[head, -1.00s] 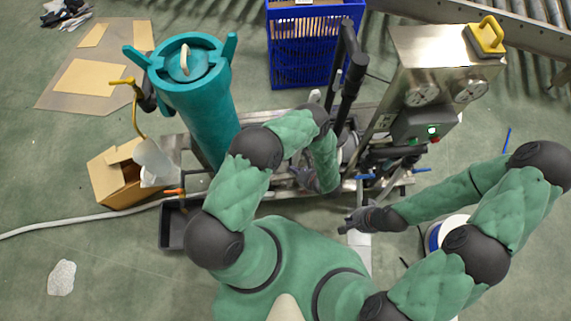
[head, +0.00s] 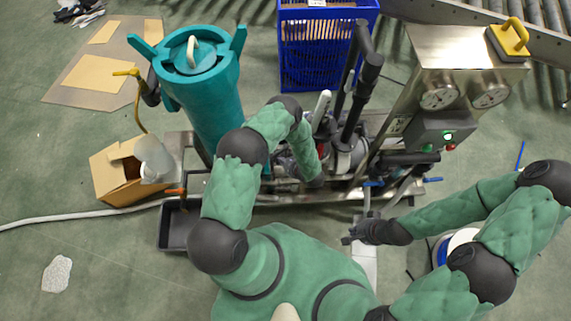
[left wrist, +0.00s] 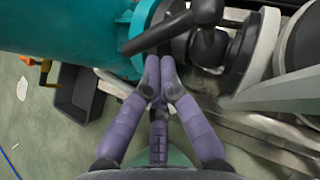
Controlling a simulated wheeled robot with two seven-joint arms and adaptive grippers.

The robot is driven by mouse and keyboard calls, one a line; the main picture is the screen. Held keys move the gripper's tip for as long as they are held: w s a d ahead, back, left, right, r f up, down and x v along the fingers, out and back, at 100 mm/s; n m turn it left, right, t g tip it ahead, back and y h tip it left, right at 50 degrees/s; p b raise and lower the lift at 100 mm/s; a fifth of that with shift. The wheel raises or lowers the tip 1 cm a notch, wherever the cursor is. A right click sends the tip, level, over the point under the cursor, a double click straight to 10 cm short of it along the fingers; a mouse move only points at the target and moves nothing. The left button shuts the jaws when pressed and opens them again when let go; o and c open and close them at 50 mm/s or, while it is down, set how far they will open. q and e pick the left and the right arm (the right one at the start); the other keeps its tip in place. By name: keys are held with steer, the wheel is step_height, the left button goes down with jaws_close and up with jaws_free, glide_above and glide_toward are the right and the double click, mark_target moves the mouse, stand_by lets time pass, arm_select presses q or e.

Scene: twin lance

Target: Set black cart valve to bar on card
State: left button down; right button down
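In the left wrist view a black valve (left wrist: 207,38) with a long black lever (left wrist: 158,31) sits between the teal vessel and grey pipework. My left gripper (left wrist: 160,62) has its fingertips close together just below the lever; I see nothing held between them. In the head view my left gripper (head: 285,160) is over the cart, and my arm partly hides the pipework there. A small pale card (head: 397,125) is on the cart's steel panel; its marking is too small to read. My right gripper (head: 357,233) is in front of the cart, apart from it; its finger opening is unclear.
The teal vessel (head: 208,105) stands left of my left arm. Upright black pipes (head: 362,80) rise right of it. The steel gauge cabinet (head: 465,60) carries a control box (head: 430,131). A black tray (head: 176,228) and cardboard box (head: 112,178) lie left. Floor at front left is mostly clear.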

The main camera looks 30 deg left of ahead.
arm_select(q)
steer(key=shift+w+a+r, duration=0.1)
steer(key=shift+a, duration=0.65)
